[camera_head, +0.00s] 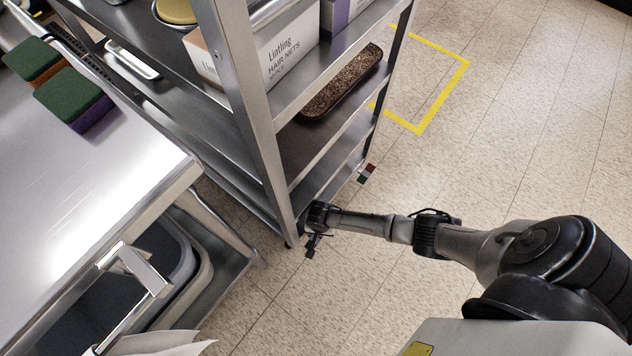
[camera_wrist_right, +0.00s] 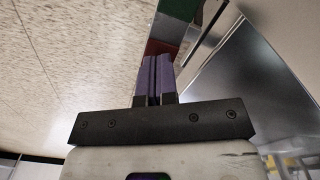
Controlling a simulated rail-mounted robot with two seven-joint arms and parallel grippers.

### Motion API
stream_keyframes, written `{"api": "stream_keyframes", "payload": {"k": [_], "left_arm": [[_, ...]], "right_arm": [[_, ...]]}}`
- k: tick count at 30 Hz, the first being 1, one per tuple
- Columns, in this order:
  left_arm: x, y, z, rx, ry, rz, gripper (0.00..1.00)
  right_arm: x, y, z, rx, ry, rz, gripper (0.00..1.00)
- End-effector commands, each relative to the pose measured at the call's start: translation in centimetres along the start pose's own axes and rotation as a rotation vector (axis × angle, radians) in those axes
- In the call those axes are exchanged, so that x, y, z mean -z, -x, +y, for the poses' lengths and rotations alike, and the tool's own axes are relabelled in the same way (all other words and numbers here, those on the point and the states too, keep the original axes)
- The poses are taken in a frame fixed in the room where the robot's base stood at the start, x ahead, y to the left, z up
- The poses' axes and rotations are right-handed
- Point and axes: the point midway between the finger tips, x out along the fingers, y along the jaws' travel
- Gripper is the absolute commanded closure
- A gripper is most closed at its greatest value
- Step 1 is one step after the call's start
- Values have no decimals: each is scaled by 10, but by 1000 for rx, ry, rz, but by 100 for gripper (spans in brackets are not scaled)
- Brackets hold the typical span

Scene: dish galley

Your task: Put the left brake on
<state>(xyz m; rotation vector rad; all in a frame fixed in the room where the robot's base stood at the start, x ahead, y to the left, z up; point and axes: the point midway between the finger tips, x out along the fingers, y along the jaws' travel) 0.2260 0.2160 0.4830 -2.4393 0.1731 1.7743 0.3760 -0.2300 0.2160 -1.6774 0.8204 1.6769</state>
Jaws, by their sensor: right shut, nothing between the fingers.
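A steel shelf trolley (camera_head: 258,150) stands at the centre of the head view. A small red and green brake pedal (camera_head: 366,174) shows low by its right-hand post. My right gripper (camera_head: 311,246) is low at the foot of the trolley's near post. In the right wrist view its purple fingers (camera_wrist_right: 156,62) are shut together and empty. Just beyond their tips is a brake pedal with a red part (camera_wrist_right: 159,47) and a green part (camera_wrist_right: 178,9); I cannot tell whether the fingers touch it. In the head view, the wrist hides that spot. My left gripper is out of view.
A steel counter (camera_head: 130,165) with two green-topped sponges (camera_head: 72,97) is at the left, with grey tubs (camera_head: 195,275) below. The trolley carries a hair-net box (camera_head: 262,50) and a brown tray (camera_head: 343,85). Tiled floor (camera_head: 530,130) with a yellow outline (camera_head: 445,98) is clear at right.

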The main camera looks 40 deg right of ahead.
Motion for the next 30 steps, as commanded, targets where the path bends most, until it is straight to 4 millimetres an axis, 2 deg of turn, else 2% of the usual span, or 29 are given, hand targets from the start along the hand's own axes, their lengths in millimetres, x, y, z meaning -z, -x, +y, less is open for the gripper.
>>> {"api": "stream_keyframes", "payload": {"k": [30], "left_arm": [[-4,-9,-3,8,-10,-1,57]], "right_arm": [[-1,-16,0,0,0,-2,100]]}}
